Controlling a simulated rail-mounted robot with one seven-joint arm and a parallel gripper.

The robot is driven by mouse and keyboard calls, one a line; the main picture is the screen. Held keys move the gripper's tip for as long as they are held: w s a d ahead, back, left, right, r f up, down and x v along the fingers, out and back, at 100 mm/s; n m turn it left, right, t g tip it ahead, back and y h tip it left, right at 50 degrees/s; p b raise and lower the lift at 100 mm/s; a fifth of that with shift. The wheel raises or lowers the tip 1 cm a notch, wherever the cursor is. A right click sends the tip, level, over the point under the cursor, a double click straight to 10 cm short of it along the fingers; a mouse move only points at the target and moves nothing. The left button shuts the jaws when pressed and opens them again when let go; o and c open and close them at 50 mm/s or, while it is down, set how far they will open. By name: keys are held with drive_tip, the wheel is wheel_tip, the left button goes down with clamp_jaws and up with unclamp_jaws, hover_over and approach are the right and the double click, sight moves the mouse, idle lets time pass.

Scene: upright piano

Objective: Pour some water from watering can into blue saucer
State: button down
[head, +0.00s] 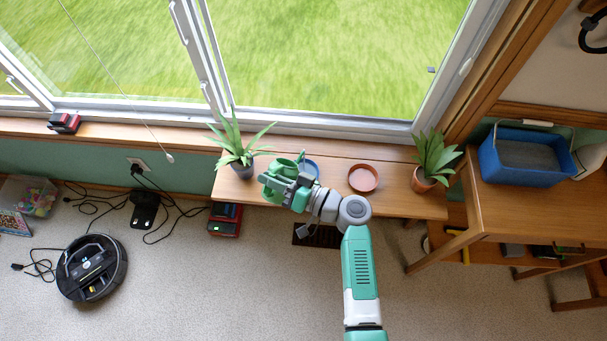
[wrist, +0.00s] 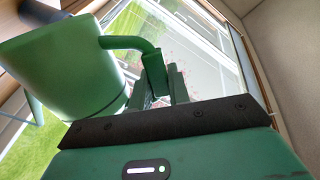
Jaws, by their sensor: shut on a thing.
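The green watering can (head: 272,186) is at my gripper (head: 292,187), over the left part of the wooden shelf below the window. In the wrist view the can (wrist: 62,68) fills the upper left and looks tilted in that picture. Its handle (wrist: 128,43) runs down between the fingers of my gripper (wrist: 164,88), which is shut on it. The blue saucer (head: 312,166) shows only in part, just right of and behind the can; the can and my arm hide the rest. No water is visible.
A terracotta saucer (head: 363,178) sits on the shelf (head: 400,204) to the right. Potted plants stand at the shelf's left (head: 238,152) and right (head: 430,165). The window (head: 330,60) is behind. A blue bin (head: 522,163) stands on the right-hand table.

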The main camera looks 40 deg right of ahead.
drive_tip(key=shift+r, duration=0.1)
drive_tip(key=shift+w+d+r+m+p, duration=0.2)
drive_tip(key=shift+d+r+m+p, duration=0.2)
drive_tip(key=shift+r, duration=0.2)
drive_tip(key=shift+f, duration=0.1)
